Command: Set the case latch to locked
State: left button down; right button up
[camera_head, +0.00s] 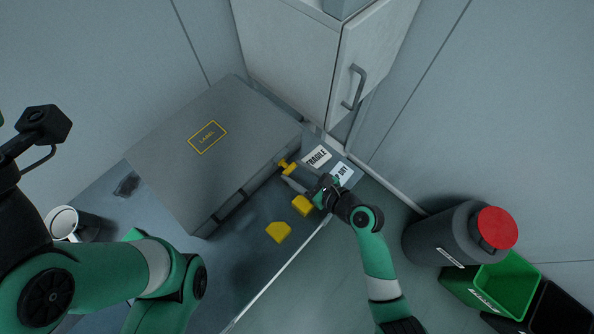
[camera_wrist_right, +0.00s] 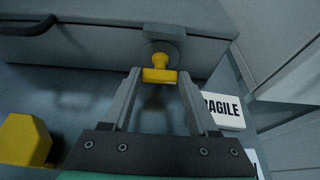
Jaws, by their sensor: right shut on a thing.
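The grey case (camera_head: 215,150) with a yellow-framed label on its lid lies on the bench, lid down flat. Its yellow latch knob (camera_head: 285,166) sticks out of the front side near the right corner. In the right wrist view the latch knob (camera_wrist_right: 160,73) has a round base and a crossbar lying level across that picture. My right gripper (camera_head: 293,178) is at the knob. In its wrist view the gripper (camera_wrist_right: 159,78) has one finger on each side of the crossbar, shut on it. My left arm shows at the left, but its fingertips are not visible.
Two yellow blocks (camera_head: 303,206) (camera_head: 279,231) lie in front of the case. A white mug (camera_head: 62,222) stands left. A red-capped container (camera_head: 445,238) and bins are right.

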jog(key=shift+s+a+r+n+t+h+p, duration=0.2)
jog(key=shift+s+r+n+t+h+p, duration=0.1)
jog(key=shift+n+p, duration=0.7)
jog(key=shift+a+f+n+t+p, duration=0.1)
jog(key=shift+f+n+t+p, duration=0.15)
jog(key=shift+n+t+p, duration=0.1)
jog(key=shift+f+n+t+h, duration=0.15)
jog(key=shift+n+t+h, duration=0.1)
jog(key=shift+n+h, duration=0.35)
jog(key=o, duration=1.4)
